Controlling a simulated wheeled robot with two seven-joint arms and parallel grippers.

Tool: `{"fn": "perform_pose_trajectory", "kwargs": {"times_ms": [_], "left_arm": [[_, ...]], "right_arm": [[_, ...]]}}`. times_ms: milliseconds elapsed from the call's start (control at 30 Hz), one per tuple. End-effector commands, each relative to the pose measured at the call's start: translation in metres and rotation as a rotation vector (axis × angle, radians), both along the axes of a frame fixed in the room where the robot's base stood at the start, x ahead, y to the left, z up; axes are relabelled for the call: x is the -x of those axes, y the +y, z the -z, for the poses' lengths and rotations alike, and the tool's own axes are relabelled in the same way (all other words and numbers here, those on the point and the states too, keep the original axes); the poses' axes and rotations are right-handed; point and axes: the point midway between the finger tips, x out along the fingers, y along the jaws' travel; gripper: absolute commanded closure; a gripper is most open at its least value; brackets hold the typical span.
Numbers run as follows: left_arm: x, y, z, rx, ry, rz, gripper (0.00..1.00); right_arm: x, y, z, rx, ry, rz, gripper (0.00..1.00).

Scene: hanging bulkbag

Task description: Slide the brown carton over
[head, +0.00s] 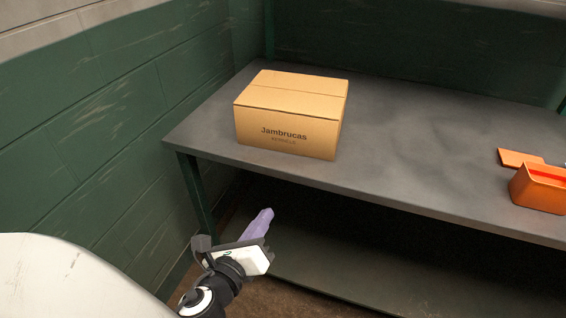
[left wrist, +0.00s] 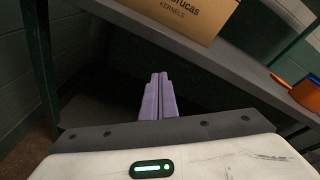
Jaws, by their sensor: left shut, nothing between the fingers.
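The brown carton (head: 290,113) is closed and sits upright on the left part of the grey table (head: 405,135), near its front edge. Dark print on its front reads "Jambrucas". The lower part of its front also shows at the top of the left wrist view (left wrist: 184,14). My left gripper (head: 267,214) has pale purple fingers, shut with nothing between them. It is in front of the table, lower than the tabletop and apart from the carton. The shut fingers also show in the left wrist view (left wrist: 158,92). My right gripper is in neither view.
An orange open box (head: 540,188) stands at the table's right, with a flat orange-brown piece (head: 518,158) behind it. The tabletop between carton and box is clear. A lower shelf (head: 370,255) lies beneath. A green block wall (head: 90,120) is at the left.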

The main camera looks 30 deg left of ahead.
Motion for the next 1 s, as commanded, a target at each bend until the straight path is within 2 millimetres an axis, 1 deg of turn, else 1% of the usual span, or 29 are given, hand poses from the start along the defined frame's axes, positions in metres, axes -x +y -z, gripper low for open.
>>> {"fn": "perform_pose_trajectory", "kwargs": {"times_ms": [33,100,200,267,367,467,600,800,900,1000], "left_arm": [[-0.006,0.005,-0.013,-0.166,-0.024,0.018,1.0],[-0.01,0.01,-0.033,-0.366,-0.045,0.028,1.0],[-0.013,0.014,-0.052,-0.55,-0.06,0.028,1.0],[-0.015,0.015,-0.059,-0.608,-0.064,0.027,1.0],[-0.023,0.018,-0.063,-0.641,-0.065,0.026,1.0],[-0.038,0.022,-0.065,-0.64,-0.067,0.025,1.0],[-0.067,0.03,-0.066,-0.638,-0.067,0.025,1.0],[-0.107,0.041,-0.064,-0.636,-0.065,0.025,1.0],[-0.124,0.046,-0.063,-0.634,-0.065,0.025,1.0],[-0.136,0.049,-0.062,-0.632,-0.064,0.026,1.0]], "right_arm": [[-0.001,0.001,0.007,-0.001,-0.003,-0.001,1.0],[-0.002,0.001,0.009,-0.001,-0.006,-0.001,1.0],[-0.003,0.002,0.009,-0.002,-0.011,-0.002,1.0],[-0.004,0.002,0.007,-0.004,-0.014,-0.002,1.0],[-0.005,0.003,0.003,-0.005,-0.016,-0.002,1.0],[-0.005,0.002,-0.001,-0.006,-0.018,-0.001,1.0],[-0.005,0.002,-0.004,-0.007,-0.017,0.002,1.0],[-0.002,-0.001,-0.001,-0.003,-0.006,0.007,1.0],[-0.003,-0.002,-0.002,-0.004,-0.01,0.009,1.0],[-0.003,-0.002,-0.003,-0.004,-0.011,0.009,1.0]]}}
